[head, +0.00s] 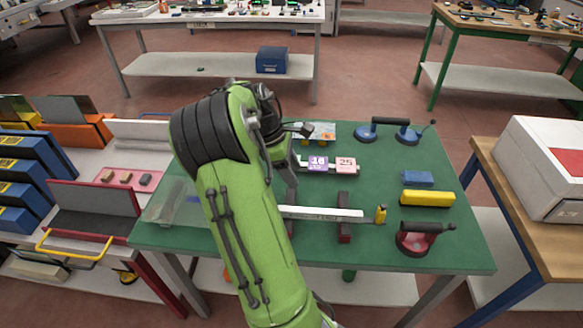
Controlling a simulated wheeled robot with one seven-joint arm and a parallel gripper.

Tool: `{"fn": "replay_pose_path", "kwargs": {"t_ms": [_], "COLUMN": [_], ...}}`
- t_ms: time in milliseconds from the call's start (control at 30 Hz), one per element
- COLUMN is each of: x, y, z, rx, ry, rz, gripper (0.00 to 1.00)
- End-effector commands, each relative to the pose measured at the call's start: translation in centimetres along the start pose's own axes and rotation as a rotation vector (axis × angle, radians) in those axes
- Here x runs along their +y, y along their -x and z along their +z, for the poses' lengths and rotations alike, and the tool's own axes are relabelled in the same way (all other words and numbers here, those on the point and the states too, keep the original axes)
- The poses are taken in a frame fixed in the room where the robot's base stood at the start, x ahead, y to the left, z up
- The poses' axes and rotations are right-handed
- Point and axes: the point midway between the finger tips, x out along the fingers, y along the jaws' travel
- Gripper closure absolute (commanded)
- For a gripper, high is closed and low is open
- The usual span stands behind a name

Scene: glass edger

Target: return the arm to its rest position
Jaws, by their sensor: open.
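My green arm (238,195) rises from the bottom of the head view and bends over the green table (465,250). Its dark wrist (262,110) points down towards the table. My gripper (291,190) is mostly hidden behind the arm, low near the left end of a long white bar (325,213). The jaws are open, with nothing seen held; the gap between gripper and bar cannot be judged. The bar lies across dark red supports (344,230).
A purple card (318,163) and a pink card (345,164) lie behind the bar. A blue double-cup lifter (385,130), blue block (417,178), yellow block (427,198) and red cup lifter (418,238) stand right. Clear sheets (170,205) lie left. A white box (545,165) stands far right.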

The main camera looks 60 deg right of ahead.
Motion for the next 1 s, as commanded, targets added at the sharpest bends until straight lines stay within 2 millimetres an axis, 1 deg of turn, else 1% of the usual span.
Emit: {"fn": "replay_pose_path", "kwargs": {"t_ms": [567, 667, 767, 800, 867, 900, 967, 1000], "x": [0.0, -0.3, -2.5, -4.0, -7.0, -9.2, -12.5, -14.8], "y": [-0.1, 0.3, 2.8, 4.3, 6.7, 8.2, 10.2, 11.3], "z": [0.0, -0.3, -1.9, -2.9, -4.3, -5.2, -6.1, -6.5], "rx": [0.0, 0.015, 0.103, 0.161, 0.257, 0.32, 0.409, 0.468], "ry": [0.0, -0.008, -0.064, -0.097, -0.151, -0.186, -0.232, -0.261], "rz": [0.0, 0.006, 0.037, 0.054, 0.072, 0.081, 0.087, 0.089], "gripper": [0.47, 0.47, 0.47, 0.47, 0.47, 0.47, 0.47, 0.47]}}
